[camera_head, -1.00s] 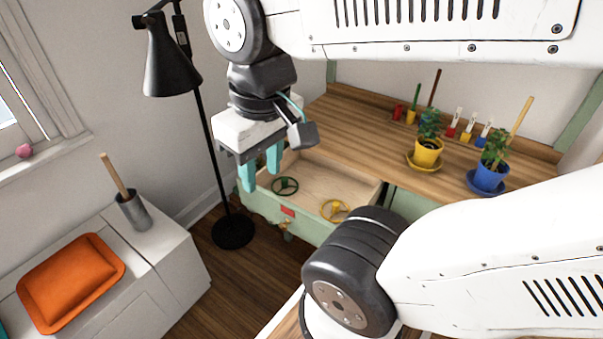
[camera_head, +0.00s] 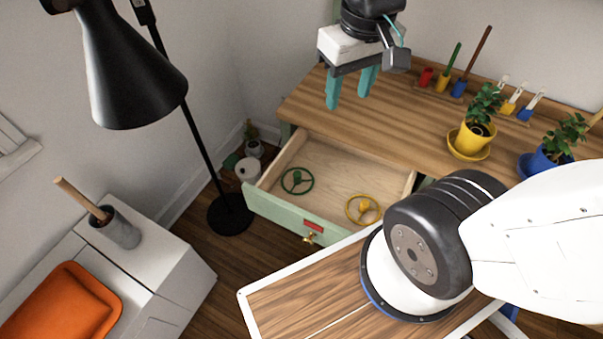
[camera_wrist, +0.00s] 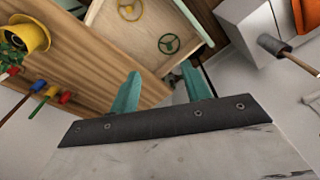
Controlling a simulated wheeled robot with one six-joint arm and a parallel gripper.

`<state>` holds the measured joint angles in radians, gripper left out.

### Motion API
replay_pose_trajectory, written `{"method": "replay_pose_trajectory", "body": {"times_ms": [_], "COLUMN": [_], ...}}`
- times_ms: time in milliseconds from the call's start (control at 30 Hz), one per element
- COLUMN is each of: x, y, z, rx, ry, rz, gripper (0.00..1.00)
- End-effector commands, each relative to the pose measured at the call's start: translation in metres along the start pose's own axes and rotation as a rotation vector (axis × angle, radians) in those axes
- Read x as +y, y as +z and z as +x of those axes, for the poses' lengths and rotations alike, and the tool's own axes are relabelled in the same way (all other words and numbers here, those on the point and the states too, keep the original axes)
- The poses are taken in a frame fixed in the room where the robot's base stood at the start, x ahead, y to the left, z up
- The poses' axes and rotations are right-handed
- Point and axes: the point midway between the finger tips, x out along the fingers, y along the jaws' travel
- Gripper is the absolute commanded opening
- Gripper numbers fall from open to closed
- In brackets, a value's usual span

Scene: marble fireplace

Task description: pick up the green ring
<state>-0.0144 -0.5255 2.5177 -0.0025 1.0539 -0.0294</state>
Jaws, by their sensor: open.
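The green ring (camera_head: 297,181) is a small spoked wheel lying in the left part of the open drawer (camera_head: 279,216). A similar yellow ring (camera_head: 362,209) lies to its right in the same drawer. My gripper (camera_head: 350,98) is open and empty, with teal fingers pointing down, above the desk top behind the drawer. In the wrist view the green ring (camera_wrist: 169,43) shows beyond my gripper's fingertips (camera_wrist: 160,80), well apart from them, and the yellow ring (camera_wrist: 130,10) is at the top edge.
The wooden desk (camera_head: 400,125) carries a yellow plant pot (camera_head: 472,140), a blue plant pot (camera_head: 545,162) and several coloured holders at the back. A black floor lamp (camera_head: 130,70) stands left of the drawer. A white cabinet (camera_head: 160,260) stands at lower left.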

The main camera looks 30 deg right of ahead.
Motion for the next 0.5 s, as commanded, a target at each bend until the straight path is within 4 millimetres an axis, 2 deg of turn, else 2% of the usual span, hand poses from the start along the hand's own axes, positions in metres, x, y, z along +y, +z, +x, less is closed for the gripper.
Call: {"method": "replay_pose_trajectory", "body": {"times_ms": [33, 200, 367, 500], "x": [0.001, 0.001, -0.003, -0.008], "y": [-0.016, -0.065, -0.101, -0.122], "z": [0.015, 0.069, 0.131, 0.193], "rx": [-0.019, -0.038, -0.055, -0.069], "ry": [-0.001, -0.003, -0.006, -0.009], "rz": [-0.008, -0.042, -0.078, -0.113], "gripper": [0.47, 0.47, 0.47, 0.47]}}
